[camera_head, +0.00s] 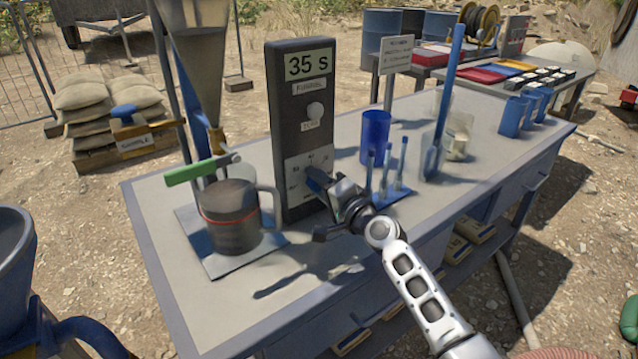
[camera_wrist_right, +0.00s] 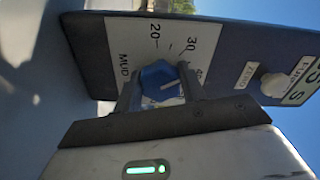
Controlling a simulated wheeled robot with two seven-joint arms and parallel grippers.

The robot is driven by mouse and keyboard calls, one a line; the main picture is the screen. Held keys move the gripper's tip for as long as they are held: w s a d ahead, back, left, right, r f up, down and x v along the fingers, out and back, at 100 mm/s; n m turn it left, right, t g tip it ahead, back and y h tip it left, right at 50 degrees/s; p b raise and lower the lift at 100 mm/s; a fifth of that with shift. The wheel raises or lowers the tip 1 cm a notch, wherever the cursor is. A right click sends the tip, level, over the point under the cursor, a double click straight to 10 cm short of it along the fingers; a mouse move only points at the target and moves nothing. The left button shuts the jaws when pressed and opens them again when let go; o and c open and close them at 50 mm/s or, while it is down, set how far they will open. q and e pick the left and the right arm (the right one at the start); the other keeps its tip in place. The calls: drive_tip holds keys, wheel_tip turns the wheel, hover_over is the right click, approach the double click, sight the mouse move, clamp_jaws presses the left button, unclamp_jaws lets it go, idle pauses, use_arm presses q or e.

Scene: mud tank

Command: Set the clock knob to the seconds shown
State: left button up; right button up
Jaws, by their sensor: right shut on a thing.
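The clock (camera_head: 300,130) is a tall dark panel standing on the bench, with "35 S" on its display (camera_head: 308,65). Its blue knob (camera_head: 315,178) sits low on a white dial plate (camera_head: 297,174). In the right wrist view the knob (camera_wrist_right: 160,78) has a white pointer line aimed right and slightly up. The dial (camera_wrist_right: 140,35) there reads 20, 30 and a partly hidden mark to the right, with "MUD" at the left. My right gripper (camera_head: 325,187) is shut on the knob, one finger on each side. My left gripper is not in view.
A dark mud cup (camera_head: 232,215) with a green-handled tool (camera_head: 200,170) stands left of the clock, under a grey funnel (camera_head: 195,60). A blue cup (camera_head: 375,138) and a small blue rack (camera_head: 388,190) stand close to its right. The bench front (camera_head: 320,265) is mostly clear.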

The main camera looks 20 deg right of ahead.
drive_tip(key=shift+m, duration=0.6)
drive_tip(key=o, duration=1)
drive_tip(key=shift+c, duration=0.2)
drive_tip(key=shift+s, duration=0.1)
drive_tip(key=v, duration=1.6)
